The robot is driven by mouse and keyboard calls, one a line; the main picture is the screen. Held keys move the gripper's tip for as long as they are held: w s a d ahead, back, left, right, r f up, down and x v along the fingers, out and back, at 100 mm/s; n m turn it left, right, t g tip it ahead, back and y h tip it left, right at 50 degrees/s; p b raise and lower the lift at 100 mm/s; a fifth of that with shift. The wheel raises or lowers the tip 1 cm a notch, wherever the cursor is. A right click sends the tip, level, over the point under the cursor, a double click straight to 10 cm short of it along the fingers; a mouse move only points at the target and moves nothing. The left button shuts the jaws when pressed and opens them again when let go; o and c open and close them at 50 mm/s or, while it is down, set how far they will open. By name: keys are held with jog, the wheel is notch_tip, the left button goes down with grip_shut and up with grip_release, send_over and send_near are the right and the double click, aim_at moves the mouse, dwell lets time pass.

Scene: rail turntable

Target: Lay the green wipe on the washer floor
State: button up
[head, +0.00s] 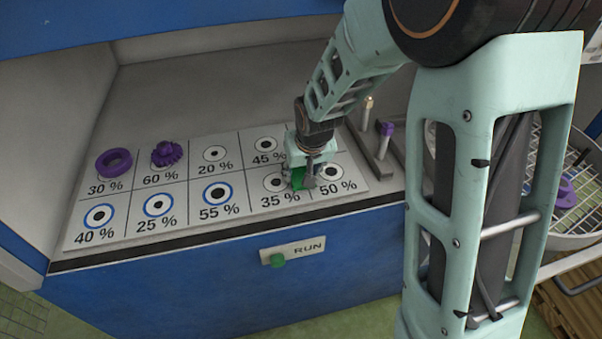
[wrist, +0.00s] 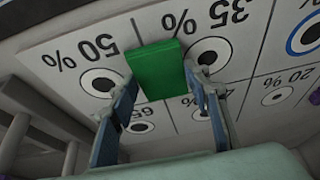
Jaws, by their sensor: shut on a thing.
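The green wipe (wrist: 157,70) is a small flat rectangular block between the two blue fingers of my gripper (wrist: 163,88) in the wrist view. My gripper is shut on it. In the head view, my gripper (head: 303,184) points down over the labelled panel near the 35 % and 50 % marks, and a bit of the wipe (head: 297,179) shows beneath it. I cannot tell if the wipe touches the panel. The blue cabinet (head: 180,295) has a grey recess floor (head: 215,100) with a white percent panel (head: 180,180) on it.
A purple ring (head: 114,163) stands on the 30 % mark and a purple gear (head: 166,153) on 60 %. Slotted bars with upright pegs (head: 386,140) stand right of the panel. A green RUN button (head: 278,260) is on the front. A wire basket (head: 578,200) is at right.

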jog(key=shift+f+b, duration=0.45)
jog(key=o, duration=1)
jog(key=shift+o, duration=0.2)
jog(key=shift+r+p, duration=0.5)
jog(key=p+v, duration=0.1)
jog(key=v, duration=1.1)
